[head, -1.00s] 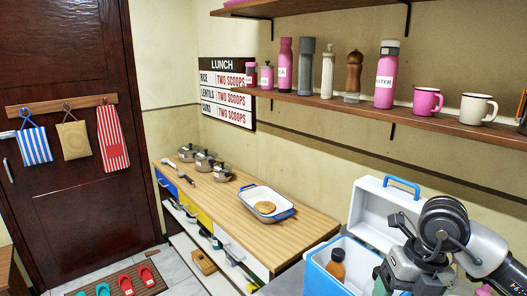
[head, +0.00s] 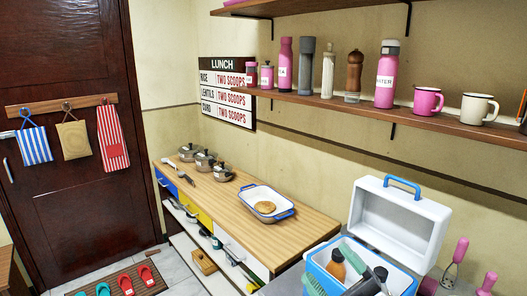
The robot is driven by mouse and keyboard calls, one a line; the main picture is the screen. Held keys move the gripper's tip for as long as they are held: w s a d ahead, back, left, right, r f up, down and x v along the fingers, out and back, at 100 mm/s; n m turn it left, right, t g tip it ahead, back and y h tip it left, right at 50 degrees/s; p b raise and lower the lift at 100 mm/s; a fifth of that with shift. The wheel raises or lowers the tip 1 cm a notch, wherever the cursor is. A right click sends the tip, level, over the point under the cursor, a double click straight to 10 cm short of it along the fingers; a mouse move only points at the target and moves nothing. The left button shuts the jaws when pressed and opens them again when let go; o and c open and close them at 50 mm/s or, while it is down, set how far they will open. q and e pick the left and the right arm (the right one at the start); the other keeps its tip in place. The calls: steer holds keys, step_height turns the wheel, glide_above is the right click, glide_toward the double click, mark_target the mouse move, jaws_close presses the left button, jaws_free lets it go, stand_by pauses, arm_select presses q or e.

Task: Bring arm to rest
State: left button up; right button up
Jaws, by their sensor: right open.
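My right gripper (head: 372,280) shows only in part at the bottom edge of the head view, as dark grey pieces in front of the open cooler box (head: 408,225). It is open, and I see nothing held in it. Its lower part and the arm behind it are cut off by the frame. The cooler box is white and blue with its lid raised. My left gripper is not in view.
A wooden counter (head: 290,240) left of the cooler holds a white tray (head: 252,194) with a round flat bread and several pots. Pink-handled utensils (head: 457,258) stand right of the cooler. A shelf (head: 350,106) with bottles and mugs runs above.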

steer(key=s+d+f+m+g+h, duration=0.25)
steer(key=d+f+m+h, duration=0.25)
steer(key=f+m+h, duration=0.4)
steer(key=s+d+f+m+g+h, duration=0.25)
steer(key=d+f+m+h, duration=0.25)
steer(key=f+m+h, duration=0.45)
steer(key=s+f+n+g+y, duration=0.25)
steer(key=s+f+g, duration=0.65)
steer(key=s+f, duration=0.45)
step_height(320, 180, down, 23)
steer(key=s+g, duration=0.2)
steer(key=s+d+f, duration=0.2)
steer(key=s+f, duration=1.4)
steer(key=shift+s+d+f+g, duration=0.15)
steer(key=shift+d+f+g, duration=0.15)
steer(key=shift+d+g, duration=0.1)
